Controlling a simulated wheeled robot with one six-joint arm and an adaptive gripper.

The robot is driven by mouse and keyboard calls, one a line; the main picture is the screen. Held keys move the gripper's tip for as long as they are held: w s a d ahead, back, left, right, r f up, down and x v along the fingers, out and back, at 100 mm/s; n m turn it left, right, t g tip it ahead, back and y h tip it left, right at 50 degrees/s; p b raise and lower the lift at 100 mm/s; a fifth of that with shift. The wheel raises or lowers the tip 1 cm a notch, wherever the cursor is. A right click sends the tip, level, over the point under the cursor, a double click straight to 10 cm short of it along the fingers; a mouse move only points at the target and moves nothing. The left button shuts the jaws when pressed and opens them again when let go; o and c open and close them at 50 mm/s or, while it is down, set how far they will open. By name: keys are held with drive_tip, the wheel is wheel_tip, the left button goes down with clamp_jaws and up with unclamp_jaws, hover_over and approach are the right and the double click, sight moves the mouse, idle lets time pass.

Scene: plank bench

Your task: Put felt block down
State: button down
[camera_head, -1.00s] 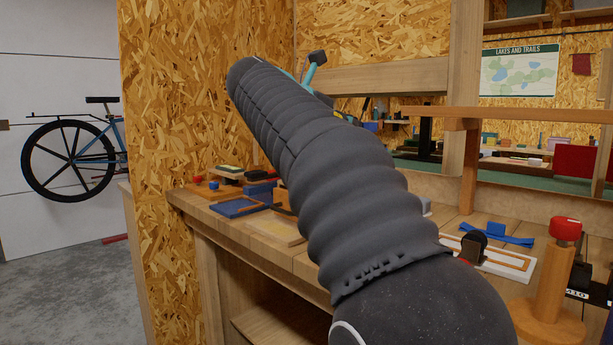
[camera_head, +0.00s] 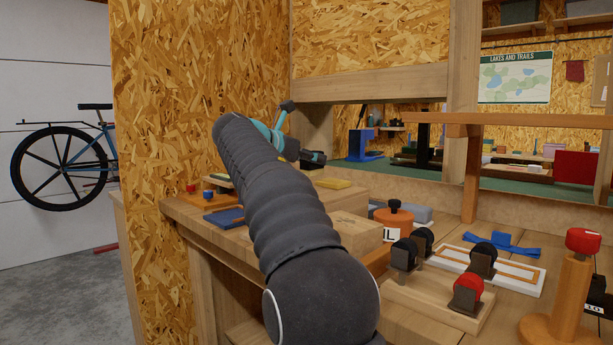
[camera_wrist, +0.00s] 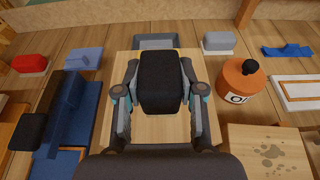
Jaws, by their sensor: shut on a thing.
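The felt block (camera_wrist: 161,80) is dark, nearly black, with rounded edges, in the middle of the wrist view. My gripper (camera_wrist: 160,88) is shut on it, with one finger on its left side and one on its right. The block is over a pale wooden surface (camera_wrist: 155,129); the gap beneath it, if any, cannot be judged. In the head view my arm reaches toward the back of the bench, and the gripper (camera_head: 312,158) shows only partly behind it. The block cannot be made out clearly there.
An orange pot (camera_wrist: 243,82) with a black knob stands right of the wooden surface. A board with paw marks (camera_wrist: 265,152) is nearer right. Blue upright pieces (camera_wrist: 72,105) stand left. A grey tray (camera_wrist: 155,42) and a grey block (camera_wrist: 217,42) lie behind.

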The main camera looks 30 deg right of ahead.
sight(308, 173)
drive_tip(key=shift+a+f+b, duration=0.1)
drive_tip(key=shift+f+b, duration=0.75)
drive_tip(key=shift+f, duration=1.1)
drive_tip(key=shift+f, duration=0.2)
drive_tip(key=c, duration=0.7)
unclamp_jaws()
drive_tip(key=shift+r, duration=0.15)
drive_tip(key=shift+a+r, duration=0.15)
drive_tip(key=shift+a, duration=0.1)
drive_tip(key=p+v, duration=0.1)
drive_tip(key=v, duration=1)
drive_tip(key=shift+s+a, duration=0.15)
drive_tip(key=shift+a, duration=0.05)
